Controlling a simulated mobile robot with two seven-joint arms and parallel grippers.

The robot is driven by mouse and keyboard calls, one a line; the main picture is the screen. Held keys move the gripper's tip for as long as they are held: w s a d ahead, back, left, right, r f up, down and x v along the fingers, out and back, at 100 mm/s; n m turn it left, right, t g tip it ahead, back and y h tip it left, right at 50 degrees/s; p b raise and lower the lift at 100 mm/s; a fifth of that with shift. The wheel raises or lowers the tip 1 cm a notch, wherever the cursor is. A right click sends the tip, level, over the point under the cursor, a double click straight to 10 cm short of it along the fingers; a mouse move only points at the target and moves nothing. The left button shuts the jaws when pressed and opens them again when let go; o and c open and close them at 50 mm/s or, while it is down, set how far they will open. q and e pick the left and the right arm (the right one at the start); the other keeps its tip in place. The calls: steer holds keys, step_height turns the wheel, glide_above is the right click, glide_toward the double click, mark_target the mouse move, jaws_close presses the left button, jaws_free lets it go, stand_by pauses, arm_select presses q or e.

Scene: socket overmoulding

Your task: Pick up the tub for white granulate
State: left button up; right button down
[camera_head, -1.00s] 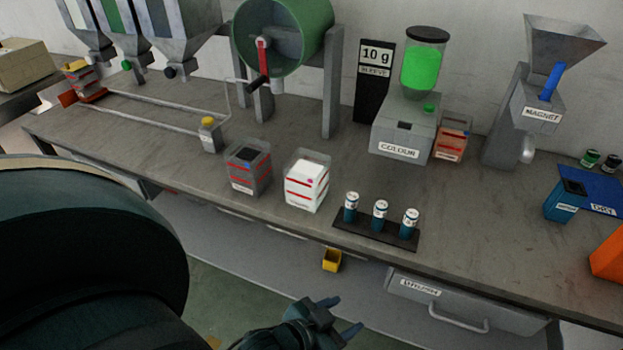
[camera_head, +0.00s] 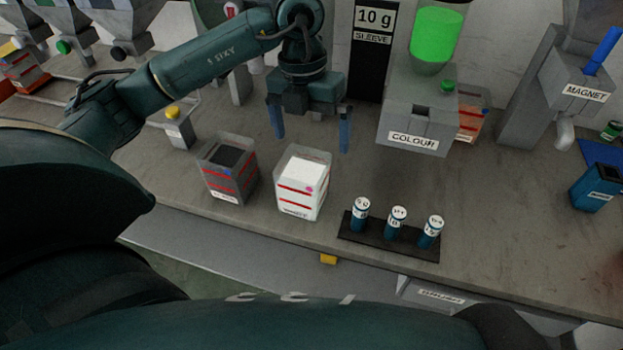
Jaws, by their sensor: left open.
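The tub for white granulate (camera_head: 302,192) is a clear box with white contents, red stripes and a label at its base. It stands upright on the grey bench (camera_head: 290,238), near the front edge. My left gripper (camera_head: 312,135) hangs above and just behind the tub. Its blue fingers point down, spread wide apart, with nothing between them. It does not appear to touch the tub. My right gripper is not in view.
A tub with dark contents (camera_head: 228,180) stands close to the left. A black rack (camera_head: 385,244) with three small vials is at the right. The COLOUR machine (camera_head: 415,120) stands behind right. The grey bench between the rack and the COLOUR machine is clear.

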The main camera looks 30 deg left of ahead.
arm_select(q)
steer(key=a+y, duration=0.1)
steer(key=a, duration=0.1)
steer(key=p, duration=0.2)
glide_above(303, 170)
steer(key=s+d, duration=0.3)
steer(key=s, duration=0.1)
steer(key=shift+n, duration=0.3)
steer(key=shift+a+f, duration=0.2)
steer(key=shift+f, duration=5.75)
steer(key=shift+w+r, duration=0.1)
steer(key=c, duration=1.7)
